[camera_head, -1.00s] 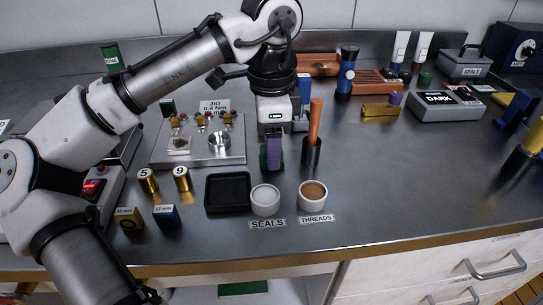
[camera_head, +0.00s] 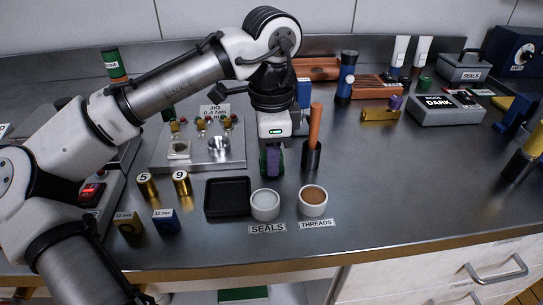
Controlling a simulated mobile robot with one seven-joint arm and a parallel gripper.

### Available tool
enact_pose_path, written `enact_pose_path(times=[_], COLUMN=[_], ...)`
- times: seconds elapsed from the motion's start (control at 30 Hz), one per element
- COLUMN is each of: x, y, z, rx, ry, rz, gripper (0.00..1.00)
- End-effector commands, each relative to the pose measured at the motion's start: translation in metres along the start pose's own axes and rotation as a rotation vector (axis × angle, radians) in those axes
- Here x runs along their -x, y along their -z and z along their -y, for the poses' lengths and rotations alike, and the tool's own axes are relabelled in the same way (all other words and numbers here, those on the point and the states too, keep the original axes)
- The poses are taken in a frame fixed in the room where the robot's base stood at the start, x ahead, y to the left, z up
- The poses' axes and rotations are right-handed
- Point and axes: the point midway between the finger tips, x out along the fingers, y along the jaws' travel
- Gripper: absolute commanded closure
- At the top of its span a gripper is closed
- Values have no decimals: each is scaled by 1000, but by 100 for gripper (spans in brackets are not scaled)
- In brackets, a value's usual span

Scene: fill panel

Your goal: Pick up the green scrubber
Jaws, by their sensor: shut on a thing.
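The green scrubber (camera_head: 264,164) stands on the steel worktop near the middle of the view. It is mostly hidden, and only narrow green edges show beside a purple upright part between or at my fingers. My gripper (camera_head: 272,168) points straight down over it and is shut on it. I cannot tell whether the scrubber's bottom touches the worktop.
A dark cup (camera_head: 311,157) with an orange handle stands close on the right. A black tray (camera_head: 228,197), a seals cup (camera_head: 265,205) and a threads cup (camera_head: 313,200) sit in front. A jig plate (camera_head: 200,155) lies left.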

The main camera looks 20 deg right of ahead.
Motion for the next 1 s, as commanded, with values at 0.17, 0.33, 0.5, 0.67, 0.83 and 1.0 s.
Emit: enact_pose_path(times=[0.17, 0.33, 0.5, 0.67, 0.83, 1.0], x=[8, 32, 78, 128, 168, 191], y=[0, 1, 0, 0, 0, 0], z=[0, 0, 1, 0, 0, 0], rx=[-1, -1, 2, 3, 2, 0], ry=[0, 2, 4, 4, 2, 0], rz=[0, -2, 1, 4, 3, 2], gripper=[90, 90, 90, 90, 90, 90])
